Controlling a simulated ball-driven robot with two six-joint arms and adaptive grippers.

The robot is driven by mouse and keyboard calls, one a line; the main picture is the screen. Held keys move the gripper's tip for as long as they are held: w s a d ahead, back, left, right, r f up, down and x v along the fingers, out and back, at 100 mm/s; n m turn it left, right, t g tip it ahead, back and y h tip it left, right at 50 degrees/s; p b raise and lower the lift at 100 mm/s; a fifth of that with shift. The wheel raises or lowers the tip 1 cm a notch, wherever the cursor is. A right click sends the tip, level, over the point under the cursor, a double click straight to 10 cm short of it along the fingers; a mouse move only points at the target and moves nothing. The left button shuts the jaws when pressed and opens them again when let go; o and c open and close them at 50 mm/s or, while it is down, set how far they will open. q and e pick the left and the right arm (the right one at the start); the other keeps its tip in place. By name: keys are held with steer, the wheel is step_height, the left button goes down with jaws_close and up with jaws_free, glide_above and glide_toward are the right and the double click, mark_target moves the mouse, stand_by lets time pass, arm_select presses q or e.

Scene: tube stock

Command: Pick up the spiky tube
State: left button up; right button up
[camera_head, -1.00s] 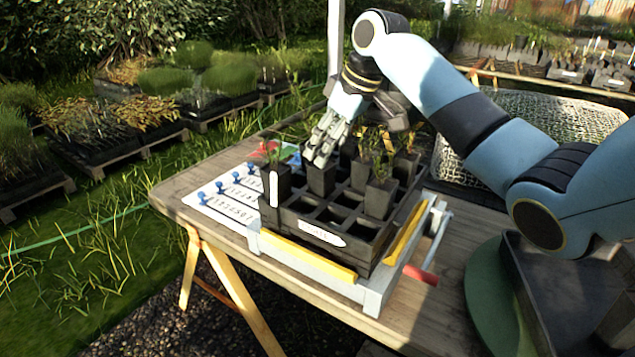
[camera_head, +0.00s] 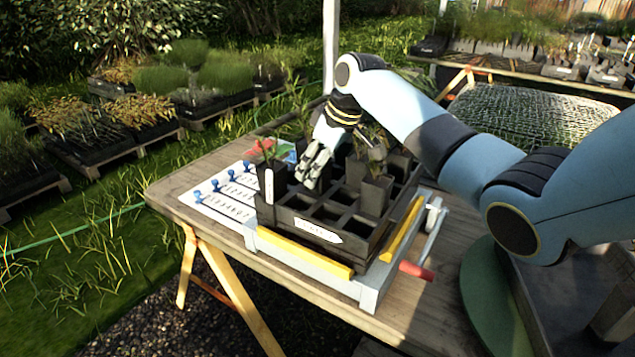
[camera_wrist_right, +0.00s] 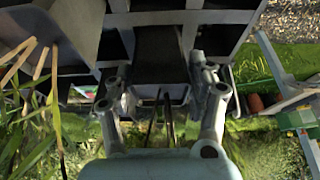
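Several dark square plant tubes stand in the black crate (camera_head: 345,243). One with a white label (camera_head: 268,186) is at the front left corner, and another tube (camera_head: 376,195) stands right of the middle. Thin spiky leaves (camera_head: 297,122) rise behind my right gripper (camera_head: 312,172); their tube is hidden, and I cannot tell which tube is meant. My right gripper points down over the crate. In the right wrist view its fingers (camera_wrist_right: 163,75) are apart, with a dark tube wall (camera_wrist_right: 160,48) between or just beyond them; contact is unclear. My left gripper is out of view.
The crate sits on a pale frame with yellow strips (camera_head: 305,252) and a red-handled lever (camera_head: 416,271). A white board with blue pegs (camera_head: 228,196) lies to its left. The wooden table (camera_head: 178,192) is bare along its left edge.

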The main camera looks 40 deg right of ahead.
steer(key=c, duration=0.9)
steer(key=shift+r, duration=0.1)
steer(key=shift+c, duration=0.2)
